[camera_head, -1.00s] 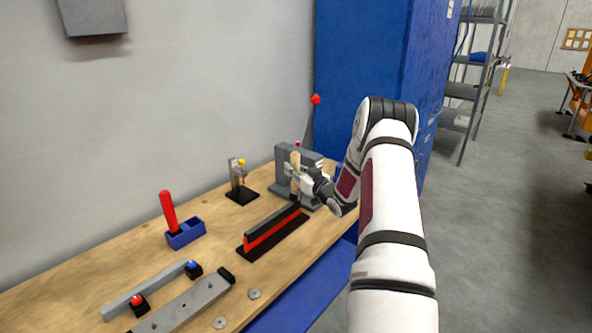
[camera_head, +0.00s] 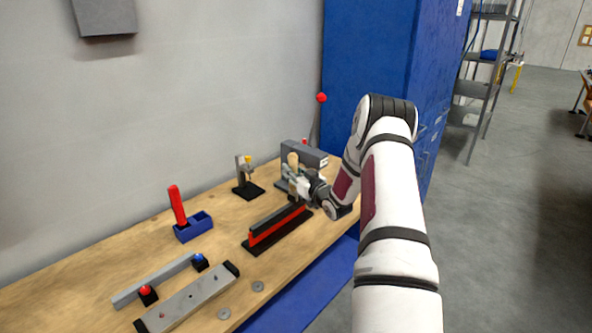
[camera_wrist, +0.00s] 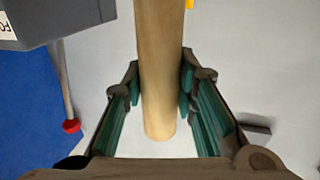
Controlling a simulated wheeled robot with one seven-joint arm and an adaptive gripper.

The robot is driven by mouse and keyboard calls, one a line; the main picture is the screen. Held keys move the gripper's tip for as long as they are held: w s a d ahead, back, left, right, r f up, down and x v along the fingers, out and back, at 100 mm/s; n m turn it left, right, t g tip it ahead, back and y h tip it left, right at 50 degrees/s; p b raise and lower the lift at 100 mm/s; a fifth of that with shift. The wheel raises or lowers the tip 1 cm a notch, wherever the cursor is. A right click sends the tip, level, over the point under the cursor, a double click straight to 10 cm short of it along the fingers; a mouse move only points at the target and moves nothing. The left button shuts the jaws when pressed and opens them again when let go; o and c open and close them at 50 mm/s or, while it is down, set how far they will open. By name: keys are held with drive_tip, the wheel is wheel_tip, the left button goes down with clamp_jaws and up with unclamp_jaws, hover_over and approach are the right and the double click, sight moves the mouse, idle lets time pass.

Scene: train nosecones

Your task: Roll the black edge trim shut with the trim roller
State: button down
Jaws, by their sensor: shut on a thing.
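My gripper (camera_head: 292,176) is shut on a tan, wooden-looking handle, taken to be the trim roller's (camera_head: 293,159). In the wrist view the round handle (camera_wrist: 158,115) runs between the fingers (camera_wrist: 160,76), and its blunt end shows. The roller's working end is hidden, so I cannot tell whether it touches the trim. The black edge trim (camera_head: 273,219) runs along the top of a red upright panel (camera_head: 273,232) on a black base. My gripper is at the far end of this trim.
A grey block machine (camera_head: 312,157) stands behind my gripper, near the blue cabinet (camera_head: 370,70). On the wooden bench are a small clamp stand (camera_head: 246,178), a blue holder with a red handle (camera_head: 193,228), and a grey bar fixture (camera_head: 188,302).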

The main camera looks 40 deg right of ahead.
drive_tip(key=shift+a+f+p, duration=0.15)
drive_tip(key=shift+a+p, duration=0.15)
drive_tip(key=shift+a, duration=0.8)
drive_tip(key=shift+s+a+p, duration=0.15)
drive_tip(key=shift+a+p, duration=0.45)
drive_tip(key=shift+a, duration=0.75)
drive_tip(key=shift+s+a+p, duration=0.1)
drive_tip(key=shift+a+p, duration=0.45)
drive_tip(key=shift+a, duration=0.8)
